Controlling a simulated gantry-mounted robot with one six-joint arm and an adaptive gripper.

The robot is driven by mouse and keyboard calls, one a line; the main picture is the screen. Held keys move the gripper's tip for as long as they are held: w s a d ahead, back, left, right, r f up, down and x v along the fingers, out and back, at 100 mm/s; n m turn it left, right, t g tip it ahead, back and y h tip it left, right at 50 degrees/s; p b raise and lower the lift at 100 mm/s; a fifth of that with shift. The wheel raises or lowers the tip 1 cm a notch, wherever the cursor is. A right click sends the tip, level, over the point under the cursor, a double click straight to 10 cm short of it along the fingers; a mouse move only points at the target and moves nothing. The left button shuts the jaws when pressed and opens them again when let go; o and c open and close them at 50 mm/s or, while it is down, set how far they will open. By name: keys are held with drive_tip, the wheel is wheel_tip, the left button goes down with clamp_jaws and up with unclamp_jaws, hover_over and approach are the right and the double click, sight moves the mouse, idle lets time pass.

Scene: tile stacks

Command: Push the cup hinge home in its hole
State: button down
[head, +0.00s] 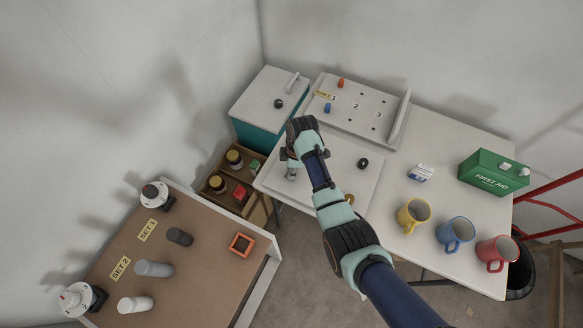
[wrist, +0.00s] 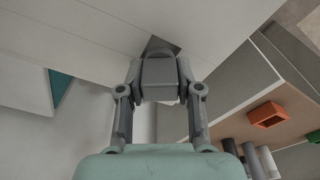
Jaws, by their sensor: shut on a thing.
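My gripper (wrist: 160,92) is shut on a grey block-like piece, which I take to be the cup hinge (wrist: 158,72). In the head view my gripper (head: 291,168) is at the left part of a flat white panel (head: 325,170) on the table. In the wrist view a dark patch (wrist: 157,43) shows just beyond the hinge, against a pale surface. I cannot tell whether it is the hole or part of the hinge. How deep the hinge sits is hidden.
A black knob (head: 363,163) and a brass piece (head: 350,198) are on the panel's right part. A numbered tray (head: 375,125) stands behind, a teal cabinet (head: 256,139) at back left. Yellow (head: 412,216), blue (head: 455,233) and red mugs (head: 495,253) stand at right.

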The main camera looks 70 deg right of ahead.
drive_tip(key=shift+f+b, duration=0.5)
drive_tip(key=shift+f, duration=0.45)
idle(0.6)
drive_tip(key=c, duration=0.7)
unclamp_jaws()
drive_tip(key=r+p, duration=0.6)
drive_tip(key=shift+s+d+r, duration=0.1)
drive_tip(key=shift+s+d, duration=0.05)
drive_tip(key=shift+s, duration=0.15)
wheel_tip(320, 180, up, 12)
drive_tip(key=s, duration=0.1)
drive_tip(key=shift+s+d, duration=0.2)
drive_tip(key=shift+d, duration=0.1)
